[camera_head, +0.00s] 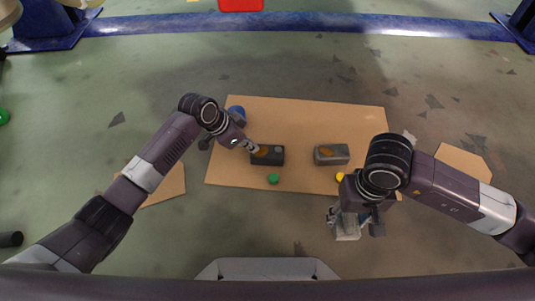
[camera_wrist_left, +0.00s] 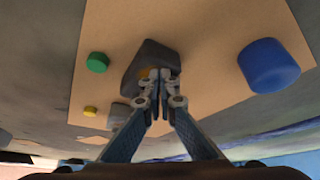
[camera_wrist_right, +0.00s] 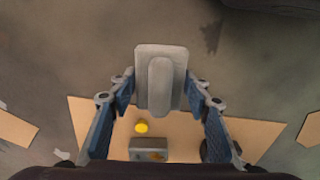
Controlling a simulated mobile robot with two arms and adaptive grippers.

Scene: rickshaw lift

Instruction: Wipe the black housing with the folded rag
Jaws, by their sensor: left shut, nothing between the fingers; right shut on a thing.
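The black housing (camera_head: 268,156) lies on a cardboard sheet, with an orange-brown patch on its top left. My left gripper (camera_head: 254,148) is shut and empty at the housing's left end. In the left wrist view its fingertips (camera_wrist_left: 160,80) overlap the dark housing (camera_wrist_left: 148,57); I cannot tell whether they touch it. My right gripper (camera_head: 349,220) is shut on a grey block-like piece, seemingly the folded rag (camera_head: 347,232), held off the near edge of the cardboard. In the right wrist view the rag (camera_wrist_right: 160,58) sits between the fingers, with a raised strip along its middle.
A grey housing (camera_head: 332,155) with an orange-brown patch lies right of the black one. A green cap (camera_head: 273,179), a yellow cap (camera_head: 340,176) and a blue cylinder (camera_head: 237,111) are on the cardboard (camera_head: 300,112). Its near middle is mostly clear.

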